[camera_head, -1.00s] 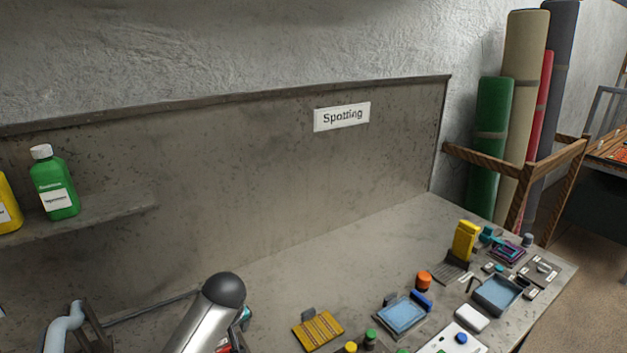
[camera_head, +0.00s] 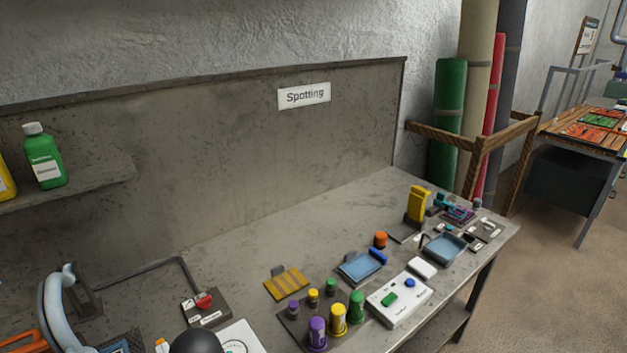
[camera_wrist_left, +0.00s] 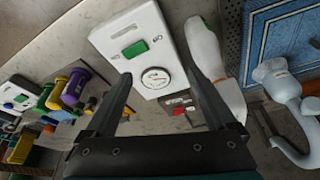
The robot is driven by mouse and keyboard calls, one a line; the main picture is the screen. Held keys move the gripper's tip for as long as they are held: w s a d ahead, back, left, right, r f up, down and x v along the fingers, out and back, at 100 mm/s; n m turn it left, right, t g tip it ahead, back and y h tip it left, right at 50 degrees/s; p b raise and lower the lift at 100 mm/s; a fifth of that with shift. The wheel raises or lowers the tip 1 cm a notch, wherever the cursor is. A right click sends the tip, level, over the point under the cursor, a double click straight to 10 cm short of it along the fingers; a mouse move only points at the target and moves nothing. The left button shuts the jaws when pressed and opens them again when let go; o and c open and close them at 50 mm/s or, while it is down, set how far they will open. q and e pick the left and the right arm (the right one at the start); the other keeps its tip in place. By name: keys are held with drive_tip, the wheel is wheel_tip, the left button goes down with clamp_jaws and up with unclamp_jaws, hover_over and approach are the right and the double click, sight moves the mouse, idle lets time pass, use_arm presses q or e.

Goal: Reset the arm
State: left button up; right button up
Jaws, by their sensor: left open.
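My left gripper (camera_wrist_left: 161,74) is open in the left wrist view, with its two dark fingers apart and nothing held between them. Beyond the fingers lies a white box (camera_wrist_left: 141,47) with a green button and a round dial. It partly shows at the bottom of the head view (camera_head: 237,340). A small grey panel with a red knob (camera_wrist_left: 179,110) shows between the fingers in the wrist view, and also on the bench in the head view (camera_head: 205,302). The left gripper's fingers are not visible in the head view. My right gripper is in neither view.
A pale blue curved pipe (camera_head: 53,305) rises at the left. The bench is bare towards its back wall.

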use_arm(q)
drive_tip(key=s+d+r+m+h, duration=0.1)
drive_tip(key=s+r+m, duration=0.15)
drive_tip(key=s, duration=0.65)
drive_tip(key=s+d+r+m, duration=0.1)
drive_tip(key=s+r+m, duration=0.15)
drive_tip(key=s, duration=0.55)
drive_tip(key=s+f+g+b, duration=0.2)
drive_tip(key=f+b, duration=1)
drive_tip(key=f, duration=2.4)
drive_tip(key=s+a+f+b, duration=0.1)
drive_tip(key=s+f+b, duration=0.4)
drive_tip(key=s+f, duration=0.3)
drive_tip(key=s+a+f+m+b, duration=0.1)
drive_tip(key=s+f+b, duration=0.3)
drive_tip(key=s+f, duration=0.4)
wheel_tip(320, 180, down, 6)
drive_tip(key=shift+a+r+g+b, duration=0.1)
drive_tip(key=shift+a+g+b, duration=0.25)
drive_tip(key=shift+a, duration=0.1)
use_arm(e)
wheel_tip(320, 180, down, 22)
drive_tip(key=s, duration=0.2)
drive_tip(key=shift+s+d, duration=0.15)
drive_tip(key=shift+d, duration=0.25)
